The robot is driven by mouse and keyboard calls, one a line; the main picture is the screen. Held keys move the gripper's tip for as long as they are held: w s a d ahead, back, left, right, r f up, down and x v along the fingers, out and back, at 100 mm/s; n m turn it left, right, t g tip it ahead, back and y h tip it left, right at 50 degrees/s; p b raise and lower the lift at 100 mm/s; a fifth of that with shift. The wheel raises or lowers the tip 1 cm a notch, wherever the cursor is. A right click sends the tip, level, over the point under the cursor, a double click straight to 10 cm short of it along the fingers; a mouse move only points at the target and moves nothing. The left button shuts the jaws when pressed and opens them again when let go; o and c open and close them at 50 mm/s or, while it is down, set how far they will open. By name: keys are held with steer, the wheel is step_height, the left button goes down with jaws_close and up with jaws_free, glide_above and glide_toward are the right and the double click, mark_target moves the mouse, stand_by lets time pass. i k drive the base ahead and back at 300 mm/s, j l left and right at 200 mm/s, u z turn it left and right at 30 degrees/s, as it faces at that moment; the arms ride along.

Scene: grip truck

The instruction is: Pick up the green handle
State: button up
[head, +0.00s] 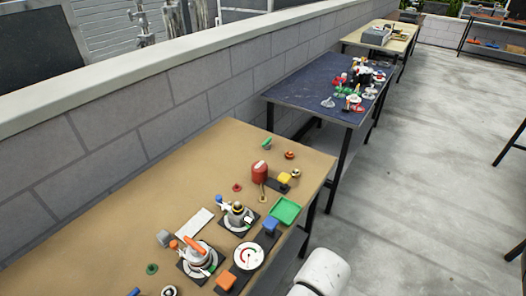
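Nothing touches the far green piece. A white rounded part of my arm shows at the bottom, right of the table. My gripper is not in view.
A block wall (200,85) runs behind. A dark cluttered table (300,92) stands beyond. Concrete floor (430,190) is open at right.

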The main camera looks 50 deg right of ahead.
mark_target(264, 145)
steer(key=i+z, duration=0.15)
steer(key=z, duration=0.3)
steer(key=l+u, duration=0.1)
steer(key=u, duration=0.35)
steer(key=l+u, duration=0.45)
steer(key=k+l+u, duration=0.15)
steer(key=l+u, duration=0.3)
steer(key=l, duration=0.15)
